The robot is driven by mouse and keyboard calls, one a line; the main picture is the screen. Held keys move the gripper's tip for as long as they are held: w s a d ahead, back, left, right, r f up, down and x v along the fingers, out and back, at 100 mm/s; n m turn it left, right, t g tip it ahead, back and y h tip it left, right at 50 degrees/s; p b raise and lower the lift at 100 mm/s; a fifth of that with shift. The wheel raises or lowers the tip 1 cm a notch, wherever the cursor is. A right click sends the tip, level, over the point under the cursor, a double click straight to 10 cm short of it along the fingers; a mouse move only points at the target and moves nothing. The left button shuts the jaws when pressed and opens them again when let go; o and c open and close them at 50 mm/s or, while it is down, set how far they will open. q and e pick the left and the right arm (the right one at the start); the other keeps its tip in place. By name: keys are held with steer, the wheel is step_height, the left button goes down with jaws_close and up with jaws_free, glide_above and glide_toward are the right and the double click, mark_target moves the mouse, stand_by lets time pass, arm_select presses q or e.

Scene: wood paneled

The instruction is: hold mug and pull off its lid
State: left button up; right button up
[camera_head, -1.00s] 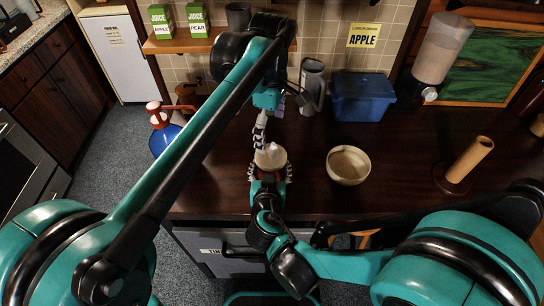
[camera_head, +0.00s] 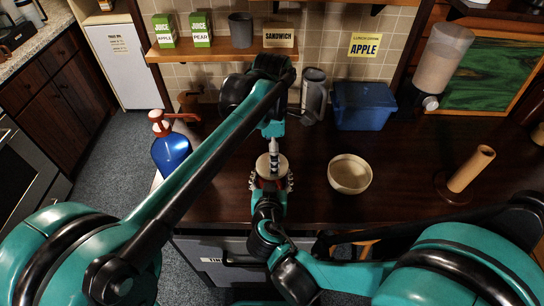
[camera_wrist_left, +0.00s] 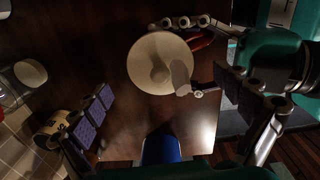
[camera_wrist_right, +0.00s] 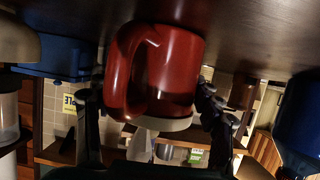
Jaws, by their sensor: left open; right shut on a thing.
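The red mug (camera_wrist_right: 175,70) stands on the dark counter; in the right wrist view it appears upside down, its handle at left. Its round cream lid (camera_wrist_left: 150,60) sits on the rim, with a pale knob (camera_wrist_left: 180,78) on top. In the head view the lid (camera_head: 266,170) is partly covered by my left gripper, and little of the mug shows. My right gripper (camera_head: 271,184) is shut around the mug's body, its fingers on either side. My left gripper (camera_wrist_left: 165,105) is open above the lid, fingers apart, the knob between them but nearer one finger.
A cream bowl (camera_head: 350,174) stands right of the mug. A wooden paper-towel post (camera_head: 470,168) is farther right. A blue bin (camera_head: 363,106) and a grey pitcher (camera_head: 314,95) stand behind. A blue bottle with a red top (camera_head: 171,150) is at left. Counter between bowl and post is clear.

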arm_select(q)
steer(key=shift+f, duration=1)
steer(key=c, duration=2.1)
steer(key=shift+c, duration=0.3)
steer(key=shift+r, duration=0.2)
jaws_close()
steer(key=shift+r, duration=0.1)
steer(key=shift+r, duration=0.2)
